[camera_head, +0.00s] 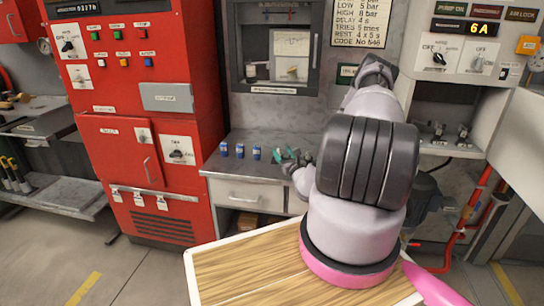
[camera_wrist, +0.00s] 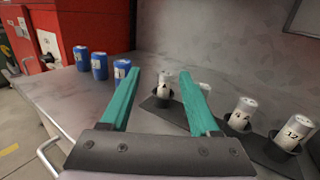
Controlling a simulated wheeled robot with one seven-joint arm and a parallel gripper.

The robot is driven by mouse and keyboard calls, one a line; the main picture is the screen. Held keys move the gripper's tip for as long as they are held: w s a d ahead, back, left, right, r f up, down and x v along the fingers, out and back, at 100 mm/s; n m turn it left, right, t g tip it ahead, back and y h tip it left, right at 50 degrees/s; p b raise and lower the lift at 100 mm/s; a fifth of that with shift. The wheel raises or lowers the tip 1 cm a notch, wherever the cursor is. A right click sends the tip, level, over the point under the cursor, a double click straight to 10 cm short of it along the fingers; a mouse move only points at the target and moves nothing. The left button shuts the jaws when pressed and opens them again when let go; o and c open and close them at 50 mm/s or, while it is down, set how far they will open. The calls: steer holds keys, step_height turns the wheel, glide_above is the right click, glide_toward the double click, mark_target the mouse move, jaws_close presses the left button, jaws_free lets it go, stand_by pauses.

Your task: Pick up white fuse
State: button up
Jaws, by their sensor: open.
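In the wrist view, several white fuses with black markings stand in black holders on the grey counter. One white fuse (camera_wrist: 164,86) shows between my gripper's fingers, beyond them and apart from both. Two more white fuses, one marked 6 (camera_wrist: 241,114) and one marked 12 (camera_wrist: 290,133), stand to the right. My gripper (camera_wrist: 157,73) is open and empty, with teal fingers. In the head view my gripper (camera_head: 286,155) is low over the counter; my arm hides the white fuses there.
Three blue fuses (camera_wrist: 99,66) stand left of my gripper; they also show on the counter in the head view (camera_head: 240,151). A red cabinet (camera_head: 150,100) stands left of the counter (camera_head: 225,168). A grey wall closes the back. A wooden-topped surface (camera_head: 240,270) lies in front.

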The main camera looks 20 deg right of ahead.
steer(key=shift+s+d+f+m+g+h, duration=0.15)
steer(key=shift+f+h, duration=0.1)
steer(key=shift+f, duration=0.15)
steer(key=shift+s+d+f+m+g+h, duration=0.1)
steer(key=shift+f+m+h, duration=0.15)
steer(key=shift+f, duration=0.2)
steer(key=shift+s+d+f+m+g+h, duration=0.1)
steer(key=shift+f+g+h, duration=0.05)
steer(key=shift+f+h, duration=0.2)
steer(key=w, duration=0.7)
steer(key=w+d, duration=0.1)
steer(key=w, duration=0.2)
steer(key=shift+w+d+r, duration=0.1)
steer(key=shift+w, duration=0.15)
jaws_close()
